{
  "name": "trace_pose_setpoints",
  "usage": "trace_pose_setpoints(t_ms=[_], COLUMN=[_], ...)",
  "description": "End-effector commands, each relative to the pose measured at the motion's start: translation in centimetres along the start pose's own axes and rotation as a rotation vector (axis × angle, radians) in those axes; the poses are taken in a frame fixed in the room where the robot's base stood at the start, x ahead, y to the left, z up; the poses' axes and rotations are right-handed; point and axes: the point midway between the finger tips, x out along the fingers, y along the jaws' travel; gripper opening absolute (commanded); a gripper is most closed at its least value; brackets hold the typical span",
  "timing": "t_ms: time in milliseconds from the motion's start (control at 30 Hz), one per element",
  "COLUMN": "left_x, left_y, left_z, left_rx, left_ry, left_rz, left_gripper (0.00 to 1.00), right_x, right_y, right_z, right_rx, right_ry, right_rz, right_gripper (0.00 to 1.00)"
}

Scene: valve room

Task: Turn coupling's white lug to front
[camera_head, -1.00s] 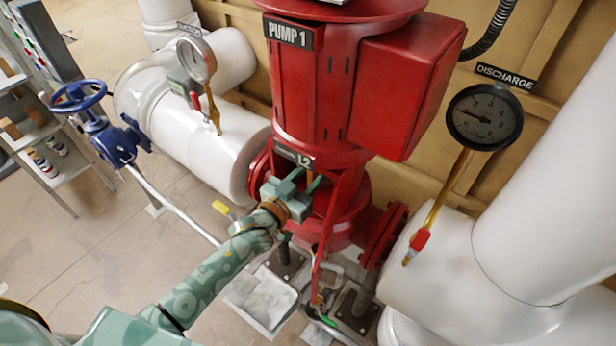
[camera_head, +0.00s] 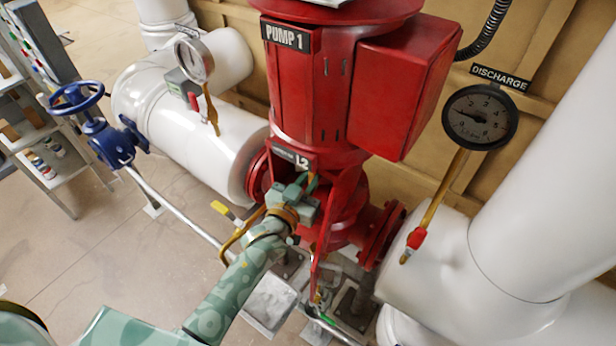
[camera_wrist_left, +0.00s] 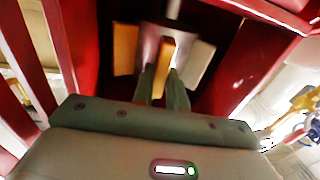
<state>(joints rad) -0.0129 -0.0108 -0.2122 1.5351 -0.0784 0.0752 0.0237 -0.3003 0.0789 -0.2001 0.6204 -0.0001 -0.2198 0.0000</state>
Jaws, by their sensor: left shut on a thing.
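The coupling (camera_wrist_left: 147,40) sits inside the red pump frame, on a vertical grey shaft, in the left wrist view. It carries an orange-yellow lug (camera_wrist_left: 125,49) at the left, a yellow lug (camera_wrist_left: 163,62) in the middle facing me, and a white lug (camera_wrist_left: 199,62) at the right. My left gripper (camera_wrist_left: 163,88) is shut on the middle yellow lug, one finger on each side. In the head view my left gripper (camera_head: 308,185) reaches into the opening under the L2 plate (camera_head: 295,160); it hides most of the coupling there. My right gripper is not in view.
Red frame posts of the pump (camera_head: 310,80) stand close on both sides of my left gripper. A discharge gauge (camera_head: 480,116) and white pipes (camera_head: 540,180) are at the right. A blue handwheel valve (camera_head: 80,98) is at the left.

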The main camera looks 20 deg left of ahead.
Motion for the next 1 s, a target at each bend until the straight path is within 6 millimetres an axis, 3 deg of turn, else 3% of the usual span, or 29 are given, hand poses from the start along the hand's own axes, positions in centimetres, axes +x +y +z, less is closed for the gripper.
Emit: trace_pose_setpoints(t_ms=[167,200,267,633,767,1000], left_x=[0.1,0.1,0.1,-0.8,-3.2,-9.8], left_y=[0.0,0.0,0.0,0.0,0.0,0.0], left_z=[-0.1,-0.1,-0.1,0.0,0.0,0.1], left_rx=[0.0,0.0,0.0,0.001,0.001,0.0], left_ry=[0.003,0.003,0.002,-0.001,-0.002,-0.004], left_rz=[0.001,0.001,0.001,0.002,0.002,0.002], left_gripper=[0.0,0.26,0.36,0.36,0.36,0.36], right_x=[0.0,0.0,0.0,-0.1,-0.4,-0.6], right_y=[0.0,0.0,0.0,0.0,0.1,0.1], right_z=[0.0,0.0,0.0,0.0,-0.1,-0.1], right_rx=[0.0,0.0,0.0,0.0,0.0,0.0], right_ry=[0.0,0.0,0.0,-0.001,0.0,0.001], right_rz=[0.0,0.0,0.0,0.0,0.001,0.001], right_gripper=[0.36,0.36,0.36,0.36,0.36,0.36])
